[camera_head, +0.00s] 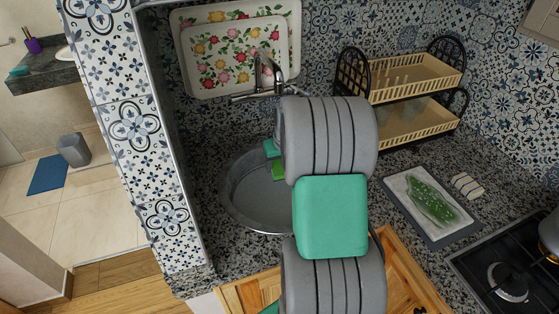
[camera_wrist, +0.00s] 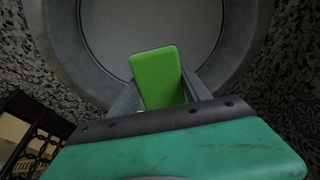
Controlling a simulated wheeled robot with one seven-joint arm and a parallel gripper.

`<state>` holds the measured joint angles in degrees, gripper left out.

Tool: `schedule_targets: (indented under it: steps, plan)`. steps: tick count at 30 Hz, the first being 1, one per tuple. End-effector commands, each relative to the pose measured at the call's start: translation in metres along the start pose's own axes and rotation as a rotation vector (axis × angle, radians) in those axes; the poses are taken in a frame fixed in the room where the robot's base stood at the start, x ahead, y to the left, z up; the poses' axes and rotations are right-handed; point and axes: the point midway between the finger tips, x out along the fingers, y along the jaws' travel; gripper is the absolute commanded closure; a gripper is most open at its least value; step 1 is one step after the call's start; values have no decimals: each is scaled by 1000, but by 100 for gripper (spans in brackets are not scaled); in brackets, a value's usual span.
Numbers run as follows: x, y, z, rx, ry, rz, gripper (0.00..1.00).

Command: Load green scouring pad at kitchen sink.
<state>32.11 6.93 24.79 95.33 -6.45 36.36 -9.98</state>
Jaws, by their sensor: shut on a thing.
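The bright green scouring pad (camera_wrist: 157,72) stands out between the two grey fingers of my gripper (camera_wrist: 160,92) in the wrist view. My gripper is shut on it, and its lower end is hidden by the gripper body. In the head view a small part of the pad (camera_head: 279,171) shows left of my arm, over the round grey sink (camera_head: 240,190). The sink bowl (camera_wrist: 110,40) also fills the background of the wrist view. I cannot tell how high the pad is above the bowl floor. My arm hides the sink's right side.
The faucet (camera_head: 262,80) stands behind the sink, near a floral tray (camera_head: 187,57) leaning on the wall. A two-tier rack (camera_head: 410,93) is at the back right. A board with a green item (camera_head: 432,200) and a stove (camera_head: 505,275) are further right. A tiled wall edge (camera_head: 150,160) borders the left.

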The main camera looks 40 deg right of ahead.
Motion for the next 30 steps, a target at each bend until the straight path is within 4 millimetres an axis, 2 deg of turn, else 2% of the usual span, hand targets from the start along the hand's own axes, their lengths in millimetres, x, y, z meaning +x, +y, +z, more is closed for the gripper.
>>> schedule_targets:
  steps: [1,30]
  plan:
    - [10,0,3,0,-1,0,77]
    - [118,4,37,4,0,1,77]
